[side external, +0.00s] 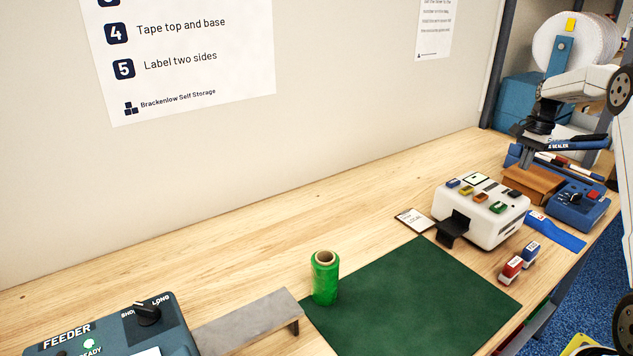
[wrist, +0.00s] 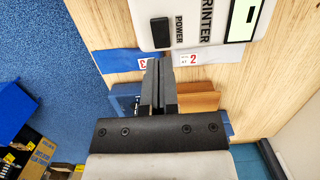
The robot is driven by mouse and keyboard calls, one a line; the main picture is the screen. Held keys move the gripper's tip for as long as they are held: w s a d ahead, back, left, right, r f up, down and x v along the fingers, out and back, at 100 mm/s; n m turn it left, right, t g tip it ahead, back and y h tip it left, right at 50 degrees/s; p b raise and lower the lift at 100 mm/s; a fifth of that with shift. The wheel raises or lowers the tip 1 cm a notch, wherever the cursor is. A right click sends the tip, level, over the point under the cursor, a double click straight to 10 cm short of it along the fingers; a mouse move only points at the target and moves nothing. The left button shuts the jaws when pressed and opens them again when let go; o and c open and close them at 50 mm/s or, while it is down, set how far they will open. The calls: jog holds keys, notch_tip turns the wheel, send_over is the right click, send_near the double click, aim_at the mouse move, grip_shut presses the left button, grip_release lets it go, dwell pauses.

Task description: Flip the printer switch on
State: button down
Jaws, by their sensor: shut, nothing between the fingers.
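The printer is a white box (side external: 468,222) on the bench in the side view, with several coloured buttons on top and a black output chute in front. In the wrist view its white top (wrist: 205,25) shows at the upper edge, printed PRINTER. The black power switch (wrist: 160,32) sits beside the word POWER; I cannot tell which way it is set. My gripper (wrist: 159,65) is shut and empty, its fingertips just short of the printer's edge in the picture.
The brown block (side external: 535,183) and a blue sealer unit (side external: 583,208) stand beyond the printer. The bench behind the mat is mostly clear.

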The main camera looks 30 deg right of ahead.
aim_at(516, 192)
jog(key=shift+a+f, duration=0.25)
jog(key=shift+f, duration=1.5)
jog(key=shift+a+f, duration=0.2)
jog(key=shift+f, duration=1.5)
jog(key=shift+a+f+h, duration=0.15)
jog(key=shift+f+h, duration=0.15)
jog(key=shift+h, duration=0.1)
jog(key=shift+s, duration=0.1)
jog(key=shift+d+r, duration=0.1)
jog(key=shift+d, duration=0.75)
jog(key=shift+r, duration=0.15)
notch_tip(516, 192, up, 14)
jog(key=d, duration=0.2)
